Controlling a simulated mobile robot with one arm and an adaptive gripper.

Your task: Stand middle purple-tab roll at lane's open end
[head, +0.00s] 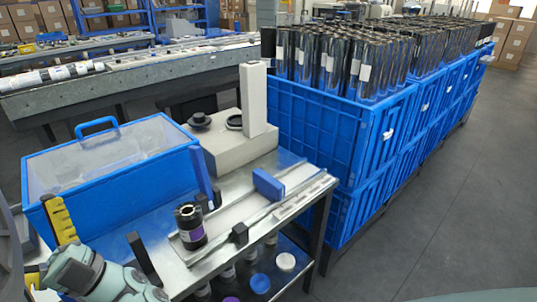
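A dark roll (190,227) with a purple patch on its side stands upright at the left end of the lane (230,209) on the metal table. Its top shows a pale ring around a dark core. A blue block (268,184) sits on the lane farther right, and a rail runs along the lane's front side. My teal-grey arm shows at the lower left, apart from the roll. I cannot make out my gripper's fingers in this view.
Stacked blue crates (330,150) hold many dark rolls at the right. Several rolls or caps show below the tabletop (260,283). The floor at right is clear.

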